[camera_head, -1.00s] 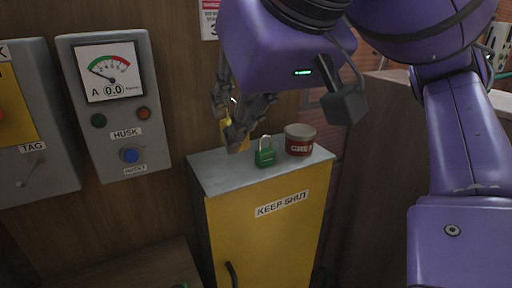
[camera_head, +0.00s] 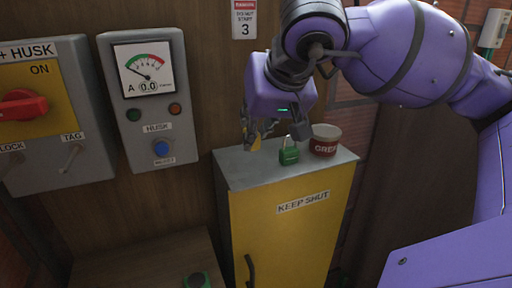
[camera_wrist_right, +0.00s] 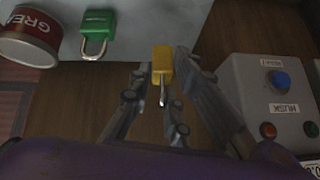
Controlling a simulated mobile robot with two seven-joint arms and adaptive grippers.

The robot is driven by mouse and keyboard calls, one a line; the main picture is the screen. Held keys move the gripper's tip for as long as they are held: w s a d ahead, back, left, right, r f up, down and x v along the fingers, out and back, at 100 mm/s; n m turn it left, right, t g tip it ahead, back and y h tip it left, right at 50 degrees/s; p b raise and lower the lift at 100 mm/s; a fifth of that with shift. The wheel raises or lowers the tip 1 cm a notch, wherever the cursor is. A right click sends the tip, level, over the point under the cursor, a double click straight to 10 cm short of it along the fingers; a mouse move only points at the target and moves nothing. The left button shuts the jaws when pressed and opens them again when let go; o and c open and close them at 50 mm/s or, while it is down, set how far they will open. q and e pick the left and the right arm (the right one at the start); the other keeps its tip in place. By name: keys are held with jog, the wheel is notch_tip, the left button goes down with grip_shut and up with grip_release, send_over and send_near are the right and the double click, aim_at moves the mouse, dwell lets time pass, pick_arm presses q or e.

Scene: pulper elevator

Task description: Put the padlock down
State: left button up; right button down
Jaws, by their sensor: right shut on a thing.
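A yellow padlock (camera_wrist_right: 162,58) with a metal shackle is between the fingers of my right gripper (camera_wrist_right: 158,100) in the wrist view. In the head view my right gripper (camera_head: 258,134) points down over the back left of the cabinet top, with the yellow padlock (camera_head: 254,144) at its fingertips. I cannot tell whether the padlock touches the top. A green padlock (camera_head: 289,156) stands on the top to the right; it also shows in the wrist view (camera_wrist_right: 97,27). My left gripper is not in view.
A grease tin (camera_head: 325,141) stands right of the green padlock on the grey-topped yellow cabinet (camera_head: 280,235). The HUSK meter box (camera_head: 150,100) and a switch box with a red handle (camera_head: 25,105) are on the wall. The front left of the top is clear.

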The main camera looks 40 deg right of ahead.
aim_at(256, 148)
jog(key=shift+w+d+f, duration=0.25)
jog(key=shift+w+f, duration=0.15)
jog(key=shift+f, duration=0.15)
jog(key=shift+w+d+f, duration=0.25)
jog(key=shift+w+f, duration=0.15)
jog(key=shift+f, duration=0.1)
notch_tip(256, 148, down, 3)
jog(key=shift+w+f, duration=0.1)
jog(key=shift+f, duration=0.1)
jog(key=shift+f, duration=0.2)
jog(key=c, duration=1.6)
grip_release()
jog(key=shift+r, duration=0.1)
jog(key=shift+c, duration=0.2)
